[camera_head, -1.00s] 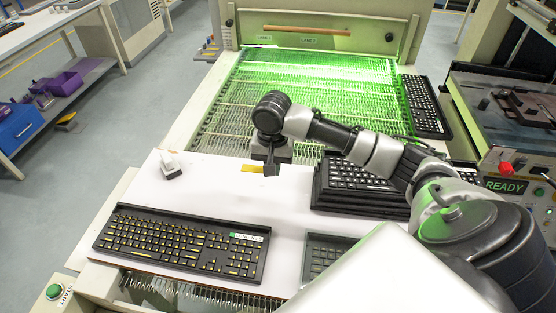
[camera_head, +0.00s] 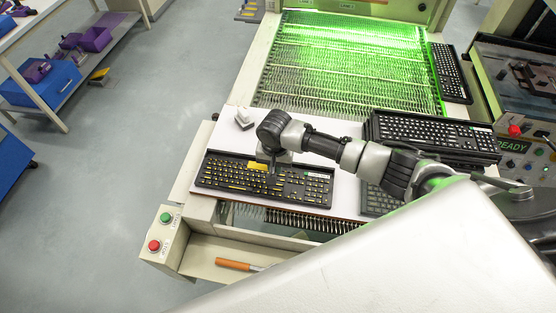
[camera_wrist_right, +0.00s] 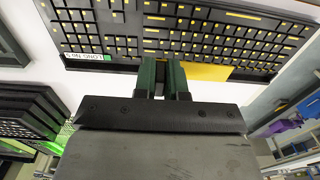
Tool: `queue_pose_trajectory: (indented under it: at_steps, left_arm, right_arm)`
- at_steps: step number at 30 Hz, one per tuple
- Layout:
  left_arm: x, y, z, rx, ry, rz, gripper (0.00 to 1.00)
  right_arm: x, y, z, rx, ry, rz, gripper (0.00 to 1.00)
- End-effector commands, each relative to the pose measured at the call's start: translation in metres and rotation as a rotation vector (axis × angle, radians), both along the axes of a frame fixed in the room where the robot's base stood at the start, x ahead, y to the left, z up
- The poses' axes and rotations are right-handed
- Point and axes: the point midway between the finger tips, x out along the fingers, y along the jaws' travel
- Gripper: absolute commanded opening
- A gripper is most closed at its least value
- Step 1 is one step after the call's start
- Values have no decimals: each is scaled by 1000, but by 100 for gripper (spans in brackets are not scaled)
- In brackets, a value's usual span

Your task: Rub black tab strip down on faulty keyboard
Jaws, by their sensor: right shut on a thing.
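A black keyboard with yellow key markings (camera_head: 222,174) lies on the white board at its front; it also fills the top of the right wrist view (camera_wrist_right: 225,38), with a white and green label (camera_wrist_right: 88,57) at its left end. My right gripper (camera_head: 272,172) is over this keyboard's back edge. It is shut on a flat yellow piece (camera_head: 257,166), which sticks out beside the dark green fingers in the wrist view (camera_wrist_right: 208,72). I cannot tell whether the yellow piece touches the keys. I cannot make out a black tab strip. My left gripper is not in view.
Stacked black keyboards (camera_head: 425,128) stand at the right. Part of a grey keyboard (camera_head: 377,201) lies right of the marked one. A small white object (camera_head: 243,119) sits at the board's back left. A green-lit bed (camera_head: 345,65) lies behind. An orange-handled tool (camera_head: 236,265) lies on the front shelf.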

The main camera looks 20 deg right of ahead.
Motion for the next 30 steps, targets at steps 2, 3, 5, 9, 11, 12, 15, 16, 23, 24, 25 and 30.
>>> queue_pose_trajectory:
  at_steps: [2,3,5,9,11,12,15,16,23,24,25,30]
  left_arm:
    - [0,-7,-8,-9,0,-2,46]
    - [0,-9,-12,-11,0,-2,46]
    - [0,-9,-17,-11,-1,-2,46]
    - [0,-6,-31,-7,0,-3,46]
    - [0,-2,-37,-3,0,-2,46]
    - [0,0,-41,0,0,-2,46]
    - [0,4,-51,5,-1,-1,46]
    - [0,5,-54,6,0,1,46]
    - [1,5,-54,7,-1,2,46]
    - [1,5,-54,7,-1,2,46]
    - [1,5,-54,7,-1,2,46]
    - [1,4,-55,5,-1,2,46]
  right_arm:
    - [0,0,-7,0,0,0,0]
    - [0,0,-10,1,-1,0,0]
    - [0,0,-14,1,-1,0,0]
    - [0,0,-25,1,-1,-1,0]
    - [0,0,-30,1,-1,-1,0]
    - [0,0,-33,1,-1,-1,0]
    - [0,-1,-40,0,-1,0,0]
    - [0,-1,-43,0,-2,0,0]
    - [0,0,-60,1,0,-1,0]
    - [0,0,-63,1,0,-1,0]
    - [0,0,-64,1,0,-2,0]
    - [0,0,-69,2,1,-1,0]
